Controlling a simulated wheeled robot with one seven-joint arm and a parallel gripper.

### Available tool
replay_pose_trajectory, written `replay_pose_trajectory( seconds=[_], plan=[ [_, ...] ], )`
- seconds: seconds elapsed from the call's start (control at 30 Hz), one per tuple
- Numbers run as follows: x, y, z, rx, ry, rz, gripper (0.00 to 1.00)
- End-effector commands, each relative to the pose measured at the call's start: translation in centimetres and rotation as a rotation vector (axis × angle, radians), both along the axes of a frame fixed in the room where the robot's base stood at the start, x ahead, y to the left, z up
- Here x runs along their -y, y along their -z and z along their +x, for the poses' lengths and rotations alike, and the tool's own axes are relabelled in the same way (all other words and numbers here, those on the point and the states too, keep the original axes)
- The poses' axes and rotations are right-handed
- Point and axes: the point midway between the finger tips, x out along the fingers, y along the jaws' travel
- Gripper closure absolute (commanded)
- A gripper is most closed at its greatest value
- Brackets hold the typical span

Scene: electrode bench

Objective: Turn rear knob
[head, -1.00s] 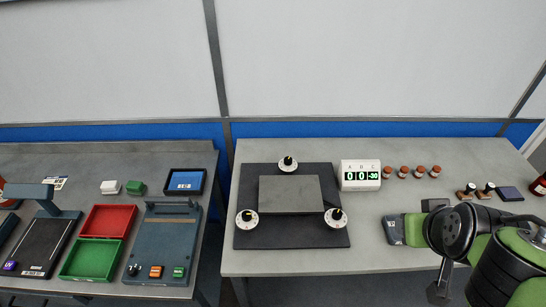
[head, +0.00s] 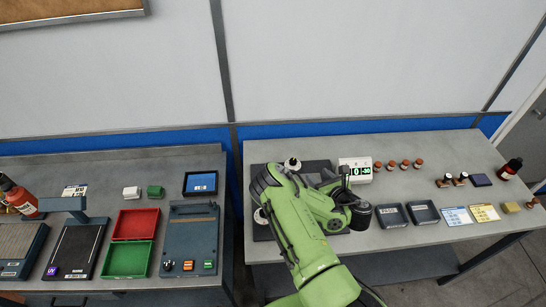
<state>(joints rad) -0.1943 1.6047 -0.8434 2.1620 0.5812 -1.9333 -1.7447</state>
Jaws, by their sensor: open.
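The rear knob (head: 292,163), a black knob on a round white dial, stands at the back edge of the dark base plate (head: 316,166). The left front knob's white dial (head: 260,216) shows partly beside my arm. The right front knob and the grey block are hidden behind my green arm. My gripper (head: 345,173) is the small dark part at the end of the arm, in front of the display, right of the rear knob and apart from it. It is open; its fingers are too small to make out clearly.
A white display (head: 363,171) right of the plate shows 0 and -30, its left digit covered. Several brown-capped jars (head: 405,163) stand behind. Black trays (head: 391,215) and cards (head: 457,217) lie at the right. A second bench with red (head: 136,223) and green (head: 128,260) trays stands left.

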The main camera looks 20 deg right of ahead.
Motion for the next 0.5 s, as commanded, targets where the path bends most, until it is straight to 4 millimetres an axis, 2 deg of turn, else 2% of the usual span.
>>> replay_pose_trajectory(
  seconds=[0.07, 0.17, 0.5],
  plan=[
    [-0.6, 0.6, -0.5, -0.022, -0.054, -0.031, 0.45],
    [-0.9, 1.2, 0.2, -0.023, -0.07, -0.036, 0.45],
    [-2.2, 4.3, 7.6, -0.022, -0.068, -0.033, 0.45]
  ],
)
